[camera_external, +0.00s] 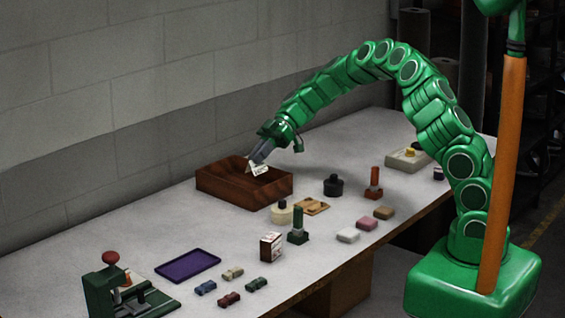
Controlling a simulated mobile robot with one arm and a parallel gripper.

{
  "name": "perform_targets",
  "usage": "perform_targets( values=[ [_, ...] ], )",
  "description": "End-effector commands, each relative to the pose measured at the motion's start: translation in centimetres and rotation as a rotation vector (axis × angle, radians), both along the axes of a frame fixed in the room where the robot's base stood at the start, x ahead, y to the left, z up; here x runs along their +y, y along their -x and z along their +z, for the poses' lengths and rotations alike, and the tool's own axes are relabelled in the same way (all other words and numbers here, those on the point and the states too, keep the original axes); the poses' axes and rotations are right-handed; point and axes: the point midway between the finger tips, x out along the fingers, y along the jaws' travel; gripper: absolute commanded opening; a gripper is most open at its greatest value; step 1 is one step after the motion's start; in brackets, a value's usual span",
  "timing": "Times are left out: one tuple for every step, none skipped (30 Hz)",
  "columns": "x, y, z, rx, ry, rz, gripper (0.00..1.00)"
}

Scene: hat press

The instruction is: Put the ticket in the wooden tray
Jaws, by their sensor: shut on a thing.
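The wooden tray (243,193) is a dark brown open box near the back of the table, by the wall. My gripper (255,162) reaches down over the tray from the upper right. It is shut on the ticket (260,169), a small white piece with dark marks. The ticket shows above the tray's opening, within its outline in this view. I cannot tell whether it touches the tray's floor. The gripper's fingertips are partly hidden by the ticket.
In front of the tray stand a cream round pot (281,213), a black pot (333,186) and a green stamp (298,228). A purple tray (188,264) lies left, near a green press (112,290). Small coloured blocks lie along the front edge. Bare table lies left of the wooden tray.

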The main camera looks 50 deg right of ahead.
Motion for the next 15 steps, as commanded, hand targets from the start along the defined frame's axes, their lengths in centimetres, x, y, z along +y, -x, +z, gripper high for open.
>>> perform_targets(
  values=[
    [0.1,-0.3,-0.6,0.004,0.001,0.000,0.00],
    [0.1,-0.5,-0.8,0.004,-0.001,0.001,0.00],
    [0.2,-0.7,-1.2,0.005,-0.001,0.001,0.00],
    [0.2,-0.9,-1.5,0.007,0.000,0.002,0.00],
    [0.2,-1.1,-1.8,0.007,0.000,0.003,0.00],
    [0.3,-1.4,-2.1,0.006,0.000,0.002,0.00],
    [0.2,-1.6,-2.3,0.005,-0.001,0.001,0.00],
    [0.2,-1.8,-2.5,0.004,-0.001,0.001,0.00],
    [0.2,-2.1,-2.8,0.003,0.001,0.001,0.00],
    [0.3,-2.3,-3.0,0.003,0.001,0.001,0.00],
    [0.3,-2.5,-3.2,0.003,0.001,0.001,0.00],
    [0.3,-2.8,-3.6,0.004,0.001,0.000,0.00],
    [0.4,-2.9,-3.9,0.004,0.000,0.001,0.00],
    [0.4,-3.1,-4.2,0.005,0.001,0.001,0.00],
    [0.4,-3.3,-4.4,0.006,0.001,0.000,0.00]
  ],
)
